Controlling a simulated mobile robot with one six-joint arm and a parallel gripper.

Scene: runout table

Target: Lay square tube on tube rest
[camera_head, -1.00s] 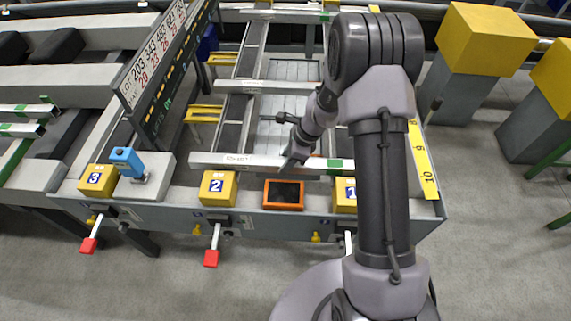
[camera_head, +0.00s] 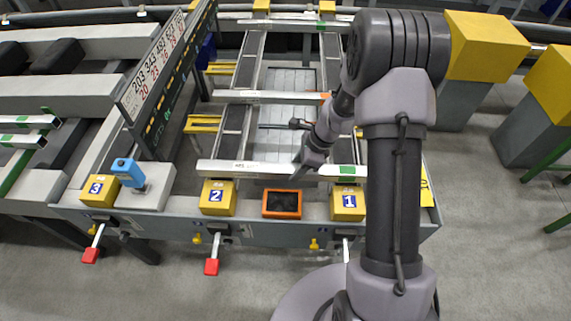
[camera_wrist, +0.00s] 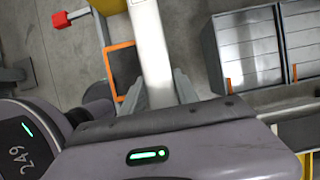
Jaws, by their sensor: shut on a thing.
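A long pale square tube (camera_head: 225,169) with a green band near its right end lies crosswise in the head view, above the numbered yellow blocks. My gripper (camera_head: 308,163) is at the tube, right of its middle. In the wrist view the tube (camera_wrist: 149,40) runs up between the fingers of my gripper (camera_wrist: 163,92), which is shut on it. Whether the tube touches anything beneath it cannot be told. Yellow slatted supports (camera_head: 203,123) stand left of the roller lanes; I cannot tell whether they are the tube rest.
Another square tube (camera_head: 260,97) lies across the lanes farther back. Yellow blocks 2 (camera_head: 218,197) and 1 (camera_head: 347,203) flank an orange-framed screen (camera_head: 282,204) on the front edge. A number board (camera_head: 160,75) and blue device (camera_head: 127,172) stand left.

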